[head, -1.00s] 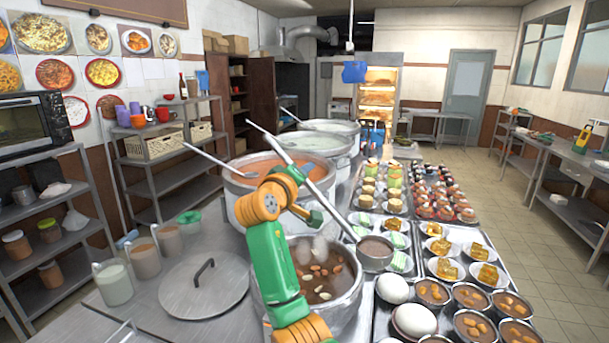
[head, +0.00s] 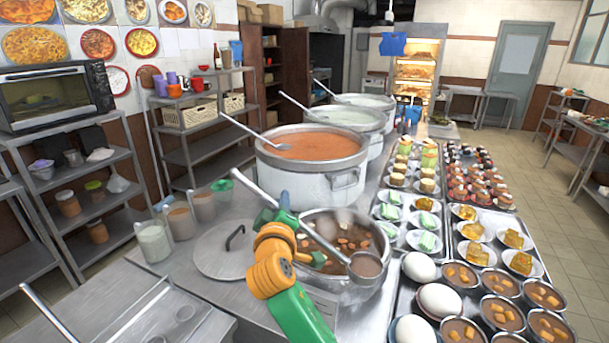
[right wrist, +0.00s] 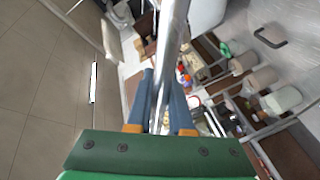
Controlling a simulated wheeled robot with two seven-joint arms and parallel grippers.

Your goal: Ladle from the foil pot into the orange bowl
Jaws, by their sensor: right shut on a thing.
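A shiny metal pot (head: 345,293) of brown broth with pale chunks stands at the near middle in the head view. It is probably the foil pot. My right gripper (head: 277,214) is shut on a long steel ladle (head: 318,232), above the pot's left side. In the right wrist view the fingers (right wrist: 160,104) close around the ladle handle (right wrist: 172,40). The ladle's cup (head: 365,265) shows brown broth and overlaps the pot's right rim; its height above it is unclear. I cannot make out an orange bowl. My left gripper is out of view.
A big pot of orange soup (head: 312,182) with a ladle stands behind, with pale congee pots beyond. A lid (head: 222,262) and jugs (head: 153,242) sit left.

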